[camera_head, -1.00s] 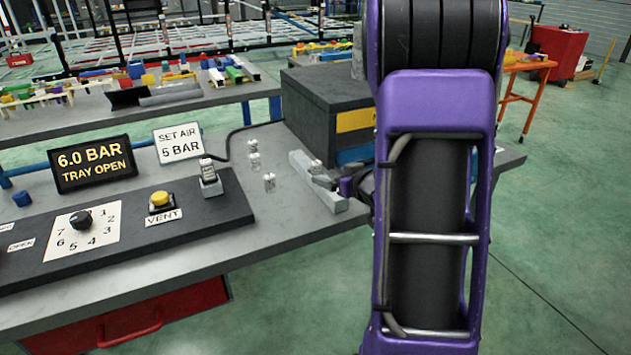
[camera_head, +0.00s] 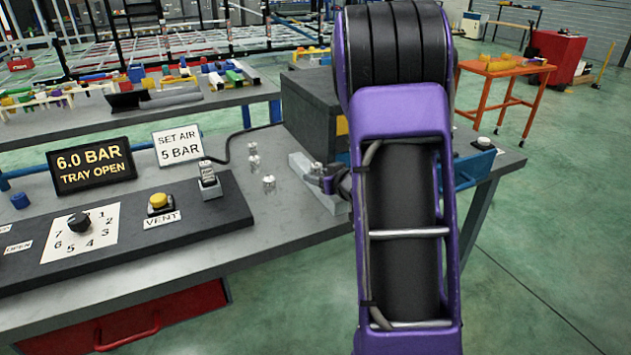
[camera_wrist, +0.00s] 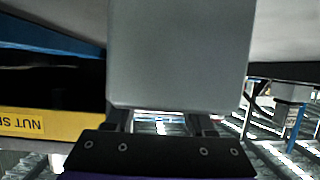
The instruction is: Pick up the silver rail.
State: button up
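A light grey bar (camera_head: 300,166), which looks like the silver rail, lies on the grey bench left of my arm in the head view. My gripper (camera_head: 326,183) is at the bar's right side, close to it. The arm hides part of that area. In the wrist view, a broad plain grey surface (camera_wrist: 180,55) fills the upper middle, and I cannot tell for sure that it is the rail. My gripper's fingers (camera_wrist: 160,122) stand apart at their bases. Their tips are hidden by this surface, so a hold cannot be made out.
Small clear-and-silver fittings (camera_head: 269,184) stand left of the bar. A control panel (camera_head: 130,228) with a yellow button takes the bench's left part. A dark box (camera_head: 308,108) stands behind the bar. In the wrist view, a yellow label strip (camera_wrist: 35,124) is at left. Green floor lies right.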

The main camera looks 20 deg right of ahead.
grip_shut()
jog(key=shift+r, duration=0.2)
